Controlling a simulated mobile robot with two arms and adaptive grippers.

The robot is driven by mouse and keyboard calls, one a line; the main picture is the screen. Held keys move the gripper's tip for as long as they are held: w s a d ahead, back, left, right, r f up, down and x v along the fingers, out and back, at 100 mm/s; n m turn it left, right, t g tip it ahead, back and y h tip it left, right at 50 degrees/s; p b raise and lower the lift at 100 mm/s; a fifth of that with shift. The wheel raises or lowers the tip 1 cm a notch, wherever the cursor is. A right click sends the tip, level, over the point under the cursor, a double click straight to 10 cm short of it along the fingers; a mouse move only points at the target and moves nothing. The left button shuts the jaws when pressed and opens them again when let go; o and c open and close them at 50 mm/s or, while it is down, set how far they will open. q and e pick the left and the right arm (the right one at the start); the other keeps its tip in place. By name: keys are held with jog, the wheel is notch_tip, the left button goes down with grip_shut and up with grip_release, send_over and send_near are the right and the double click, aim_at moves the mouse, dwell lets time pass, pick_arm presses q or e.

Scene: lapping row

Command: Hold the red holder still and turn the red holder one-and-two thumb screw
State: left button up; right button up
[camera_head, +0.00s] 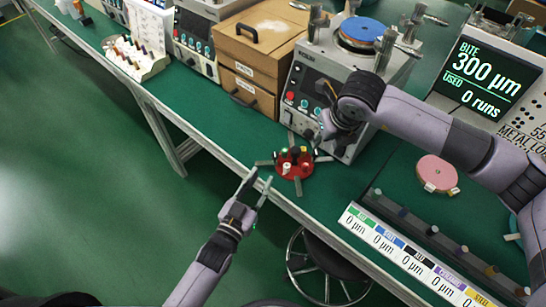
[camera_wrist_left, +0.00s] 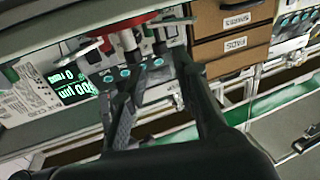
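The red holder (camera_head: 293,163) is a round red disc with flat arms spreading out. It lies on the green bench near its front edge and carries several small posts or screws, among them a white-pink one, a green one and dark ones. Which screw is one-and-two I cannot tell. My left gripper (camera_head: 257,187) is open and empty at the bench's front edge, short of the holder. In the left wrist view the holder (camera_wrist_left: 125,27) shows upside down beyond the open fingers (camera_wrist_left: 160,75). My right gripper (camera_head: 328,130) is above and just right of the holder; its fingertips are unclear.
A lapping machine (camera_head: 330,95) stands right behind the holder, with wooden drawers (camera_head: 258,50) to its left. A pink disc (camera_head: 437,170) and a labelled colour strip (camera_head: 405,255) lie right. A stool (camera_head: 325,270) is below the bench edge. Green bench left of the holder is clear.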

aim_at(273, 159)
pick_arm(q)
jog(key=x, duration=0.9)
jog(key=shift+w+d, duration=0.1)
jog(key=shift+w, duration=0.15)
jog(key=shift+c, duration=0.6)
grip_shut()
